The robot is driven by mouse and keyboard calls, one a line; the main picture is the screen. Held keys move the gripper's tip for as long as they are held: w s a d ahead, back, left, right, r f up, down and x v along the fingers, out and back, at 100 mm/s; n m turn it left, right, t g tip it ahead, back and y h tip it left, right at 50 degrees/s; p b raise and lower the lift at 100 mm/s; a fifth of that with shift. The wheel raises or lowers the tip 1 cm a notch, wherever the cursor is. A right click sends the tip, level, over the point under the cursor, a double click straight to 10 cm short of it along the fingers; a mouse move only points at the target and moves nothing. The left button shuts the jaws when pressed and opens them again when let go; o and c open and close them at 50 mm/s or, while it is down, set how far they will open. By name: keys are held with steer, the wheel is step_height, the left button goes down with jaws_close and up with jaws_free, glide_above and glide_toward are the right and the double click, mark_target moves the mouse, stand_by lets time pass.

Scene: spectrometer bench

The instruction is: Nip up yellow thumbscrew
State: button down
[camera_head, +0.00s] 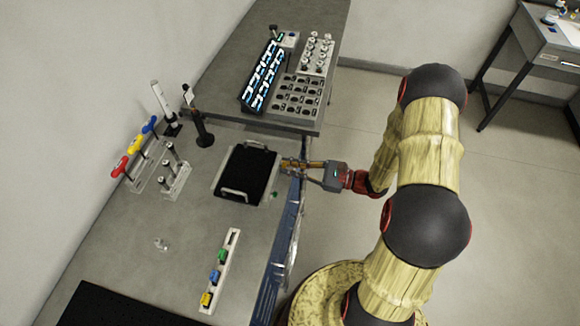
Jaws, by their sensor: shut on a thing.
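My gripper (292,163) reaches in from the right, at the upper right corner of the black-topped unit (246,172) on the bench. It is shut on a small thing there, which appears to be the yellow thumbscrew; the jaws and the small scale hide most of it. A small green piece (275,195) sits at the lower right corner of the same unit. A separate small yellow piece (206,299) stands at the near end of a white rail (232,240), with blue and green pieces farther along it.
Red, yellow and blue handled tools (135,143) stand in a rack at the left. A dark stand (203,132) rises behind the unit. Trays of vials (318,50) and slots are on the far bench. A small clear item (161,244) lies on open bench at front left.

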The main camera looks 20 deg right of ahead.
steer(key=shift+r+m+p, duration=0.1)
steer(key=shift+m+p, duration=0.2)
steer(key=shift+p, duration=0.1)
steer(key=shift+m+p, duration=0.6)
steer(key=m+p, duration=0.3)
steer(key=shift+r, duration=0.1)
steer(key=m+p, duration=0.4)
steer(key=m, duration=0.2)
steer(key=shift+w+m, duration=0.1)
steer(key=shift+m, duration=0.3)
steer(key=m+p, duration=0.3)
steer(key=m, duration=0.5)
steer(key=m+p, duration=0.1)
steer(key=m, duration=0.2)
steer(key=shift+f+m+p, duration=0.3)
steer(key=c, duration=1.8)
jaws_free()
